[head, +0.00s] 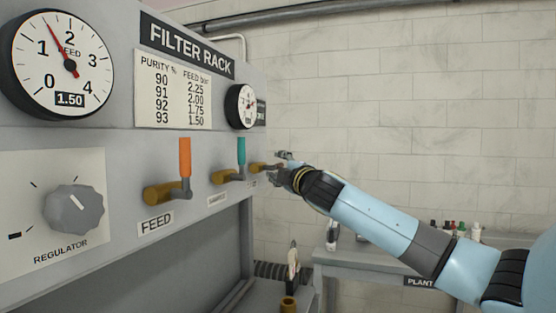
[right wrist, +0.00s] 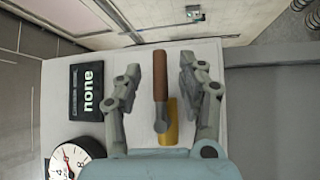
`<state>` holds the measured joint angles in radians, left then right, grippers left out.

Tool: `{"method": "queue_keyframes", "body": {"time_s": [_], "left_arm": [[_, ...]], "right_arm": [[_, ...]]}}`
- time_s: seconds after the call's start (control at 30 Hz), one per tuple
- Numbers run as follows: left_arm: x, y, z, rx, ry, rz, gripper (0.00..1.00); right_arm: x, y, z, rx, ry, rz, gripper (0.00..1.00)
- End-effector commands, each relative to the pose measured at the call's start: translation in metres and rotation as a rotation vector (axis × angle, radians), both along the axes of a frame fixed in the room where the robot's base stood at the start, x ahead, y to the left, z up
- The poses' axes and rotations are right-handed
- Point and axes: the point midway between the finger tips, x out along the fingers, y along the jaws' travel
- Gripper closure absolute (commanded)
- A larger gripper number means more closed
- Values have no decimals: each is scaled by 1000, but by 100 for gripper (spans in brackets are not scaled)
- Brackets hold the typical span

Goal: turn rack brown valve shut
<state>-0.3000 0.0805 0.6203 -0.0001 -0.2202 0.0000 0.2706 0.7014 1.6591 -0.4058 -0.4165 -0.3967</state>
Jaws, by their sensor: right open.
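The brown valve handle (right wrist: 160,75) shows in the right wrist view, with its grey hub and brass body (right wrist: 172,122) below it. The handle lies lengthwise in the picture, roughly in line with the fingers. My right gripper (right wrist: 160,82) is open, with one finger on each side of the handle and a visible gap on both sides. In the head view my right gripper (head: 281,168) is at the far end of the filter rack panel, beside the farthest brass valve body (head: 260,167). The brown handle cannot be made out there. My left gripper is not in view.
The FEED valve with an orange handle (head: 185,157) and a valve with a teal handle (head: 241,151) stick out nearer on the panel. A small gauge (head: 241,106) is above. A black "none" sign (right wrist: 88,92) is beside the brown valve. A bench (head: 350,258) stands behind.

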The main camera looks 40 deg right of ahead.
Motion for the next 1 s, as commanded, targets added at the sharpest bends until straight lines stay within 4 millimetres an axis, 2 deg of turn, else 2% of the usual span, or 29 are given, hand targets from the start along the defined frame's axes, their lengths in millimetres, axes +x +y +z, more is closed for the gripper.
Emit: {"method": "queue_keyframes", "body": {"time_s": [0.1,0.37,0.7,1.0], "left_arm": [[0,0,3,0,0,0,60],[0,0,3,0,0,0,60],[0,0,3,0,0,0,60],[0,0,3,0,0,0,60]], "right_arm": [[6,-2,1,1,0,1,60],[7,-2,0,0,1,1,60],[7,-2,0,1,1,1,100],[7,-2,0,0,1,1,100]]}}
